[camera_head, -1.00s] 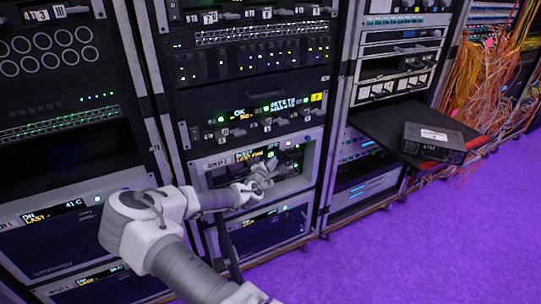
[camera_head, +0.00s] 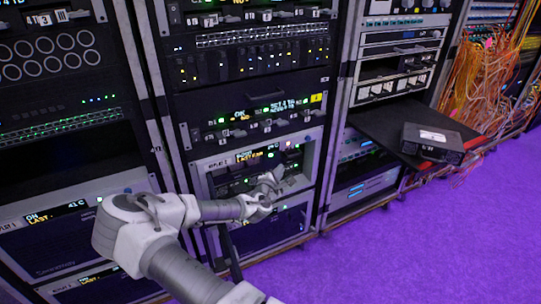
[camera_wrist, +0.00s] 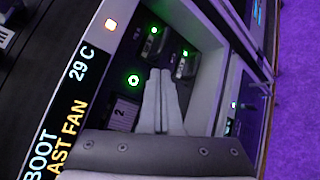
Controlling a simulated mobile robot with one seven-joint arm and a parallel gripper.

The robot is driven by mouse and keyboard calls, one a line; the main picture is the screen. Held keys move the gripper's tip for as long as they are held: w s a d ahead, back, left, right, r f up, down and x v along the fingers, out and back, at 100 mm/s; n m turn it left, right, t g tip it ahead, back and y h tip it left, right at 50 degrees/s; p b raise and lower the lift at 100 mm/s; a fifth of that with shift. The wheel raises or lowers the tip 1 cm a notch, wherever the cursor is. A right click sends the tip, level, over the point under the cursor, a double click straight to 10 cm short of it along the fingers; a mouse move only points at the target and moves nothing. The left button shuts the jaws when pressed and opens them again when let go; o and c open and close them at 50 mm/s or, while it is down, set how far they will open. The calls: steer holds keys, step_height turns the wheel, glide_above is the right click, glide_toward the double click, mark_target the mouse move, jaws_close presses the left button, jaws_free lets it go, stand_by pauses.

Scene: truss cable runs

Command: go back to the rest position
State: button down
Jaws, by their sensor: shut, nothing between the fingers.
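My gripper (camera_head: 272,183) is at the end of my arm, in front of a light grey rack unit (camera_head: 200,172) in the middle rack. In the wrist view my gripper (camera_wrist: 163,75) has its two fingers together with nothing between them. The fingers point at the unit's open recess, where small modules (camera_wrist: 152,42) with green lights sit. The unit's display (camera_wrist: 75,115) reads "BOOT", "29 C" and "AST FAN". I cannot tell whether the fingertips are inside the recess or just in front of it.
A black shelf (camera_head: 375,125) juts out at the right with a dark box (camera_head: 432,143) on it. Orange cables (camera_head: 480,85) hang at the far right. A left rack (camera_head: 60,160) stands close beside my arm. The purple floor (camera_head: 400,250) is clear at the lower right.

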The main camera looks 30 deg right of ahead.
stand_by(0.5)
steer(key=s+a+m+g+y, duration=0.4)
steer(key=s+a+m+g, duration=0.15)
steer(key=m, duration=0.35)
steer(key=s+a+r+m+y, duration=0.2)
steer(key=s+a+r+y, duration=0.1)
steer(key=a+r, duration=0.3)
steer(key=s+a+r+m+y, duration=0.2)
steer(key=s+a+r+y, duration=0.15)
steer(key=a, duration=0.35)
steer(key=s+a+r+m, duration=0.1)
steer(key=s+a+r, duration=0.3)
steer(key=s+r, duration=0.5)
steer(key=s+a+r+m, duration=0.1)
steer(key=s+a+r, duration=0.3)
steer(key=s+r, duration=0.55)
step_height(320, 180, up, 24)
steer(key=s+p, duration=0.1)
steer(key=p, duration=2.5)
steer(key=shift+s+a+r+t+y, duration=0.25)
steer(key=shift+t+y, duration=0.1)
steer(key=shift+y, duration=0.1)
